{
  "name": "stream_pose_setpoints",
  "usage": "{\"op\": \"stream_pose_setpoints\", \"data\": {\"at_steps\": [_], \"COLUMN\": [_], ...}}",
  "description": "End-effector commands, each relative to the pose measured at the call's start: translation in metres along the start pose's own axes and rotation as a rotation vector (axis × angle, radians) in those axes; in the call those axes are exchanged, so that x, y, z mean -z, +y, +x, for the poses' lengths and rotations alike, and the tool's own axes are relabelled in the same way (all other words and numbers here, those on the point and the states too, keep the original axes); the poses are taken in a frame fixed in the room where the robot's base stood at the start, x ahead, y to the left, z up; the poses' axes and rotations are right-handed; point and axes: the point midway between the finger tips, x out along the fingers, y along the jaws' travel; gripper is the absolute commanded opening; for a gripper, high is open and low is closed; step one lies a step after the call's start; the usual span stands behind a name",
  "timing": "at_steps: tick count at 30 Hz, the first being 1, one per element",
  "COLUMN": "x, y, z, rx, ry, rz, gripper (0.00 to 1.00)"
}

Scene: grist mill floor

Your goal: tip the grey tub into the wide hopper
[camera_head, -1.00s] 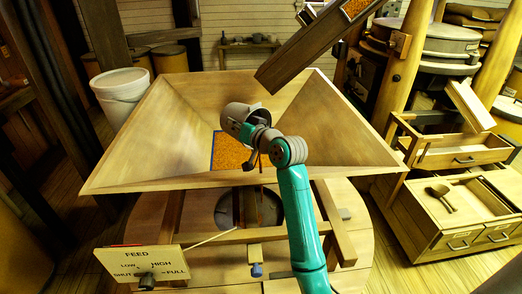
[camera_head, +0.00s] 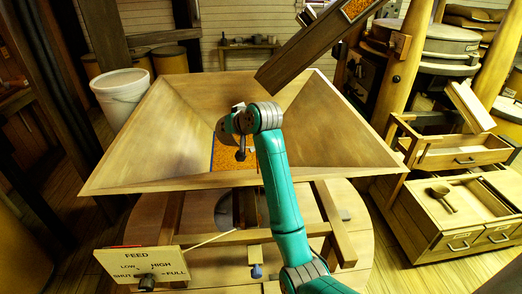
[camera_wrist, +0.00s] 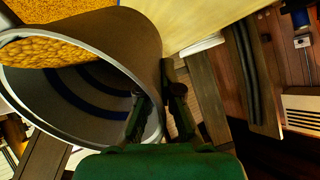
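The grey tub (camera_wrist: 138,38) fills the left of the wrist view, its round mouth toward the camera and yellow grain (camera_wrist: 45,50) lying inside. My gripper (camera_wrist: 157,108) is closed on the tub's wall, one finger inside the rim and one outside. In the head view my wrist and arm hide most or all of the tub. The wide wooden hopper (camera_head: 150,140) has sloping sides, and my gripper end is over its middle. An orange, blue-edged patch (camera_head: 228,160) shows at the hopper's bottom, partly covered by my arm.
A wooden chute (camera_head: 310,45) slants above the hopper's back right. A white bucket (camera_head: 120,95) stands at the left. A feed sign with a knob (camera_head: 140,270) is at the front. Open drawers with a scoop (camera_head: 442,196) stand at the right.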

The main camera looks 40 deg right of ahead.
Motion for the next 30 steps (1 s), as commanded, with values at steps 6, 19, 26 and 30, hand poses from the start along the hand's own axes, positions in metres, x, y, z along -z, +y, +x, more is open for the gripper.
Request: {"op": "stream_pose_setpoints", "data": {"at_steps": [6, 19, 26, 30], "x": [-0.001, -0.017, -0.023, -0.025], "y": [0.001, 0.004, 0.006, 0.005], "z": [0.003, 0.033, 0.051, 0.061], "rx": [-0.014, -0.151, -0.211, -0.240], "ry": [-0.026, -0.316, -0.440, -0.500], "rz": [-0.004, -0.036, -0.049, -0.056], "gripper": [0.00, 0.00, 0.00, 0.00]}}
